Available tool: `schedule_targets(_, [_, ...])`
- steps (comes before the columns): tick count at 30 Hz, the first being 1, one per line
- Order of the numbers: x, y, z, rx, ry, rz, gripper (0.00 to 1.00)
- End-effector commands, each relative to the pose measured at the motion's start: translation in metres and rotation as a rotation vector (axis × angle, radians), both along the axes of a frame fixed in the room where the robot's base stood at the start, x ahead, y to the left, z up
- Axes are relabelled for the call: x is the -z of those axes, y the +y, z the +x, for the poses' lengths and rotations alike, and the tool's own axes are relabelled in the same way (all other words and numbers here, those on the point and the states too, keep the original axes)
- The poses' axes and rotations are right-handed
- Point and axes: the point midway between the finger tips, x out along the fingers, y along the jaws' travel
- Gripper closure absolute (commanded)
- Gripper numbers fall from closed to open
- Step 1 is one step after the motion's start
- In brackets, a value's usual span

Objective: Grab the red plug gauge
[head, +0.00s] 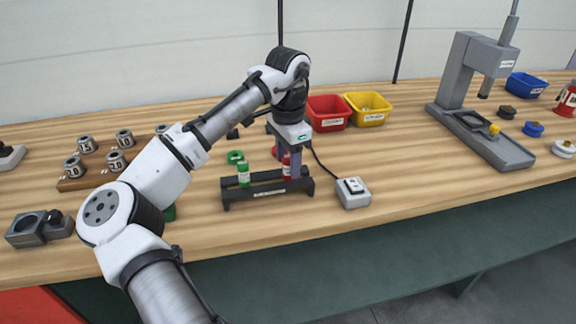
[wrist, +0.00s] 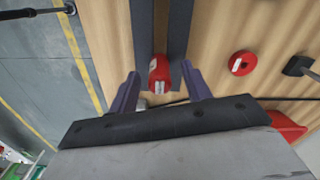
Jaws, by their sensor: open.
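The red plug gauge (head: 287,171) stands upright at the right end of a black rack (head: 262,195) on the workbench. In the wrist view the red plug gauge (wrist: 160,76) shows end-on between two purple fingers, with a pale label on its side. My gripper (head: 291,160) points down over that end of the rack. Its fingers stand open on either side of the red plug gauge, and a gap shows on each side in the wrist view (wrist: 160,84). The fingers partly hide the gauge in the head view.
A green plug gauge (head: 244,174) stands at the rack's left end, with a green ring (head: 235,157) behind it. A red ring (wrist: 242,63) lies beside the rack. A grey box (head: 353,192) with a cable sits to the right. Red (head: 328,113) and yellow (head: 368,109) bins stand behind.

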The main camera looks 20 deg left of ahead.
Motion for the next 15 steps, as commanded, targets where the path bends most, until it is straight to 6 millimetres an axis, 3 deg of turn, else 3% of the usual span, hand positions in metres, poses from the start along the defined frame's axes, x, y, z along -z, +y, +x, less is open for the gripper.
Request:
schedule_targets(4, [0.015, 0.000, 0.000, -0.001, -0.001, 0.001, 0.52])
schedule_targets(12, [0.019, -0.001, 0.000, -0.001, -0.002, -0.001, 0.52])
schedule_targets(15, [0.019, -0.001, 0.000, -0.001, -0.002, -0.001, 0.65])
